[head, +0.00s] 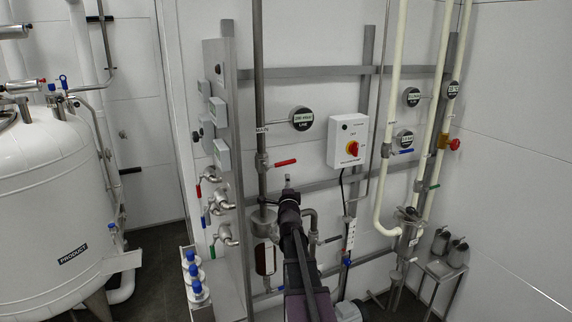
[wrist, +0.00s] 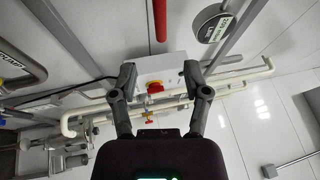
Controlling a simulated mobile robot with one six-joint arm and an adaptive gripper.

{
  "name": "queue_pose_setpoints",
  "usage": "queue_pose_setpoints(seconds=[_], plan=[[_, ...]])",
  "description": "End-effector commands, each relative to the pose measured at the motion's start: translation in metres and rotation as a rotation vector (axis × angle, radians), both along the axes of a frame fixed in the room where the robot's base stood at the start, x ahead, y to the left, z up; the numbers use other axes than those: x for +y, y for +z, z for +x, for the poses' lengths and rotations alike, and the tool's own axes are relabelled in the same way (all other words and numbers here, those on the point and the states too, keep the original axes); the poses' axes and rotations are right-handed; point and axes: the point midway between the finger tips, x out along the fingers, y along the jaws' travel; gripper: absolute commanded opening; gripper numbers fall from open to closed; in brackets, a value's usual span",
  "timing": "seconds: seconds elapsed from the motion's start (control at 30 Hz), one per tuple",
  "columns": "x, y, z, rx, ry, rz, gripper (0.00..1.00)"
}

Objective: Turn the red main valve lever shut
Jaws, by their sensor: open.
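The red main valve lever (head: 286,163) sticks out to the right, roughly level, from a valve on the upright grey pipe (head: 260,90) marked MAIN. In the wrist view the red lever (wrist: 160,20) shows as a red bar at the top middle, beyond the fingertips and roughly centred between them; its upper end is cut off. My gripper (wrist: 160,78) is open and empty, with its two fingers spread wide. In the head view my gripper (head: 288,184) is just below the lever, seen from behind, and its fingers are mostly hidden. It appears apart from the lever.
A white switch box (head: 348,140) with a red-and-yellow knob is right of the lever. A round gauge (head: 302,118) hangs above it. Small coloured-handle valves (head: 222,201) are at left, near a large white tank (head: 45,200). Cream pipes (head: 392,120) run upright at right.

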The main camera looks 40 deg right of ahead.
Motion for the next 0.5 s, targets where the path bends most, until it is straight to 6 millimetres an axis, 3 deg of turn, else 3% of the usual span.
queue_pose_setpoints(seconds=[0.5], plan=[[-0.041, 0.016, 0.056, 0.001, -0.001, 0.001, 0.61]])
